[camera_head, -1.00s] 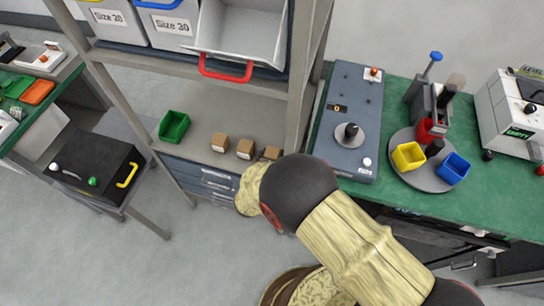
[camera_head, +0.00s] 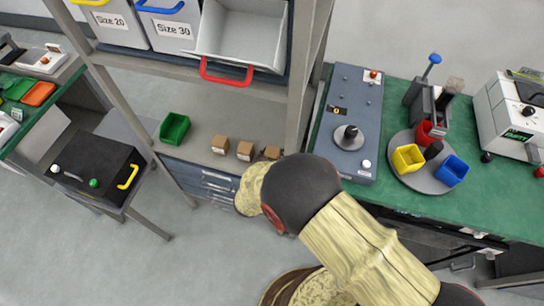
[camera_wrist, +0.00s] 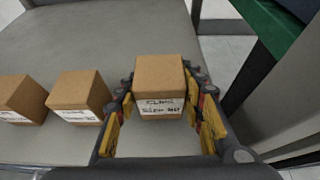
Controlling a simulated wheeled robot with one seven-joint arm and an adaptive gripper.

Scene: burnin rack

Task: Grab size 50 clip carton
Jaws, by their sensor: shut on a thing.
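Three brown cardboard cartons stand in a row on the rack shelf. In the wrist view, my gripper (camera_wrist: 160,92) is shut on the rightmost carton (camera_wrist: 159,72), with one finger along each side. Its white label reads "CLIPS" and "Size", but the number is too blurred to be sure of. It looks upright, resting on the shelf. The middle carton (camera_wrist: 80,92) and the left carton (camera_wrist: 20,96) stand to its left, also with white labels. In the head view, the rightmost carton (camera_head: 271,152) is partly hidden behind my arm, and my gripper is hidden there.
A green bin (camera_head: 174,128) stands left of the cartons on the shelf (camera_head: 250,105). Bins labelled Size 20 (camera_head: 112,22) and Size 30 (camera_head: 172,30) and an empty grey bin (camera_head: 240,35) sit above. A rack post (camera_head: 302,90) and green bench (camera_head: 390,200) lie close on the right.

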